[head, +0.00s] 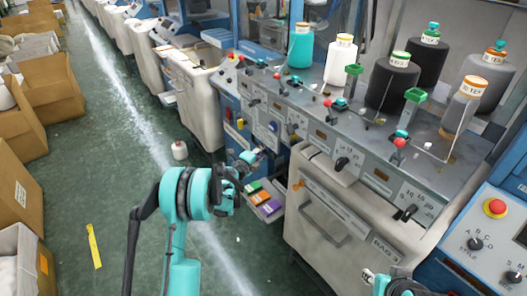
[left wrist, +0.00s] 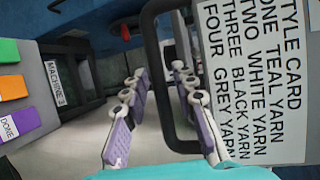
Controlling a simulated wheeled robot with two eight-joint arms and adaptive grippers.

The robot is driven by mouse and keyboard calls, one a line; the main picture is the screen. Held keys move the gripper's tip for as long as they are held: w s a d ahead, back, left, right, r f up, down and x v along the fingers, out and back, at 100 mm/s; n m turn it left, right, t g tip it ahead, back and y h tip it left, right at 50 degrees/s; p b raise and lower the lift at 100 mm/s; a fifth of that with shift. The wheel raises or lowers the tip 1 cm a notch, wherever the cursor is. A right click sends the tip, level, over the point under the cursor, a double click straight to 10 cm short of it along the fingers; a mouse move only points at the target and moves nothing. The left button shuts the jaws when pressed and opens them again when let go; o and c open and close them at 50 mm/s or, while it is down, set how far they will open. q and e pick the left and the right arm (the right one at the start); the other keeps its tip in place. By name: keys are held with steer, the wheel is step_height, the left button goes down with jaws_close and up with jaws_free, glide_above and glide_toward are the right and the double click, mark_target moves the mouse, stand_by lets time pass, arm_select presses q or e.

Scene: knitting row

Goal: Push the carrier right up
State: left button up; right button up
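My left gripper (head: 256,156) is low at the front of the knitting machine row, beside the blue machine side. In the left wrist view its two purple-padded fingers (left wrist: 160,78) are apart, with no object clamped between them. A black looped bar (left wrist: 153,70) shows in the gap between the fingers; I cannot tell its depth or whether it touches them. No part is clearly recognisable as the carrier. My right gripper (head: 385,287) is cut off at the bottom edge.
A style card (left wrist: 250,75) stands right of the fingers. Coloured tags (head: 263,198) are below my left gripper. Teal (head: 300,48), white (head: 340,62) and black (head: 392,85) yarn cones stand on the machine top.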

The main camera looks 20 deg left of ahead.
arm_select(q)
jaws_close()
steer(key=shift+r, duration=0.15)
steer(key=shift+r, duration=0.3)
step_height(320, 180, up, 40)
steer(key=p, duration=2)
steer(key=shift+f, duration=0.25)
steer(key=shift+w+a, duration=0.1)
steer(key=shift+w, duration=0.1)
steer(key=shift+o, duration=2)
jaws_free()
steer(key=shift+s, duration=0.15)
